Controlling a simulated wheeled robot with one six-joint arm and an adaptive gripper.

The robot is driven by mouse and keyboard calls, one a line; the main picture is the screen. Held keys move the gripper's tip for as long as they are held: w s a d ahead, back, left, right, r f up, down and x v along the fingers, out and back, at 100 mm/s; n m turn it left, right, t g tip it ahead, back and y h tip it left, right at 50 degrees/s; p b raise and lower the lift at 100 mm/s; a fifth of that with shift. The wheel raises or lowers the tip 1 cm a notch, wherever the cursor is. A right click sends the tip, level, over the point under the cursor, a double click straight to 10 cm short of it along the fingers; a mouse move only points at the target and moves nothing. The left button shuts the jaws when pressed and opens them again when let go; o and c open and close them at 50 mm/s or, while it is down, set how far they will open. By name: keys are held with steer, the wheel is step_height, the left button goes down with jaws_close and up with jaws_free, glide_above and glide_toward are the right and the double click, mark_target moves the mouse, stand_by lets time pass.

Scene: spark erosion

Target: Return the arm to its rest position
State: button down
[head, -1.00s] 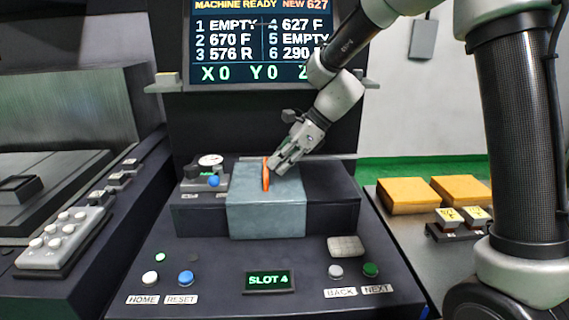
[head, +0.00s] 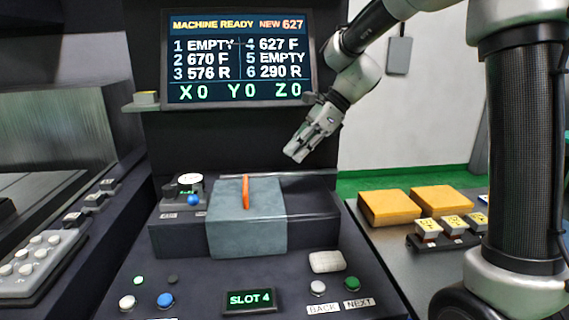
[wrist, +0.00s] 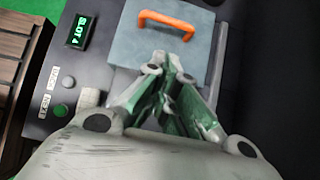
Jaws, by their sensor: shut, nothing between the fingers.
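My gripper (head: 298,150) hangs in the air above and to the right of the grey-blue block, in front of the dark column under the screen. Its fingers are shut and hold nothing. In the wrist view my gripper (wrist: 168,66) points towards the block. The block (head: 247,235) sits on the dark machine ledge, with an orange handle (head: 246,192) standing on its top. The handle (wrist: 167,21) shows whole in the wrist view, apart from the fingertips.
The screen (head: 240,60) reads MACHINE READY. A dial gauge with a blue knob (head: 193,200) stands left of the block. Buttons and a SLOT 4 display (head: 250,300) line the front panel. Yellow blocks (head: 390,207) and small labelled parts (head: 453,225) lie on the right table.

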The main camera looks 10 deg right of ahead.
steer(key=s+d+f+n+h, duration=0.4)
steer(key=s+d+n, duration=0.4)
steer(key=d+n, duration=0.35)
steer(key=s+d+r+n+t+h, duration=0.2)
steer(key=s+d, duration=0.4)
steer(key=s, duration=0.3)
steer(key=s+d+r+n+t+h, duration=0.1)
steer(key=s+d+r+n+t, duration=0.1)
steer(key=s+d+n, duration=0.2)
steer(key=shift+s+d+r+h, duration=0.2)
steer(key=shift+s+d+h, duration=0.2)
steer(key=shift+s+d, duration=1.6)
steer(key=shift+s+a+n, duration=0.25)
steer(key=shift+s+a, duration=0.2)
steer(key=shift+a, duration=0.05)
